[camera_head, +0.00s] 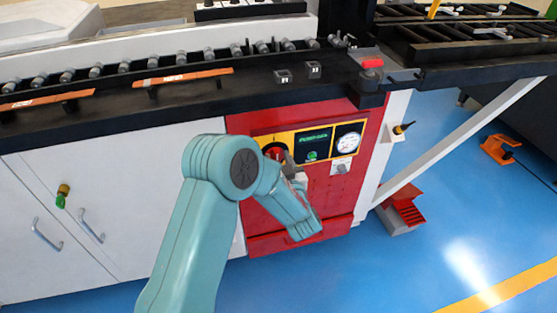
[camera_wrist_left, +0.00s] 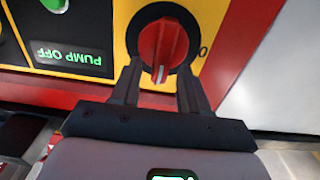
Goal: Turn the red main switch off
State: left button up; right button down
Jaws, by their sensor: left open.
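The red main switch (camera_wrist_left: 163,45) is a red rotary handle on a round black dial, on a yellow plate, in the left wrist view. Its white mark points down in that picture, and a "0" is printed to the right of the dial. In the head view the switch (camera_head: 274,149) is partly hidden by my gripper. My left gripper (camera_wrist_left: 160,72) is open, its two fingers at the dial's lower edge, either side of the handle's lower end. Whether they touch it I cannot tell. The left gripper also shows in the head view (camera_head: 288,163). My right gripper is not in view.
Beside the switch is a dark display (camera_head: 313,144) with green lettering, reading "PUMP OFF" upside down in the wrist view. A pressure gauge (camera_head: 348,141) sits to its right. The red cabinet front (camera_head: 335,195) lies below. The black machine table (camera_head: 205,95) overhangs above.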

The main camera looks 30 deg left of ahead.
pick_arm(q)
jog(key=shift+w+a, duration=0.1)
jog(key=shift+a, duration=0.05)
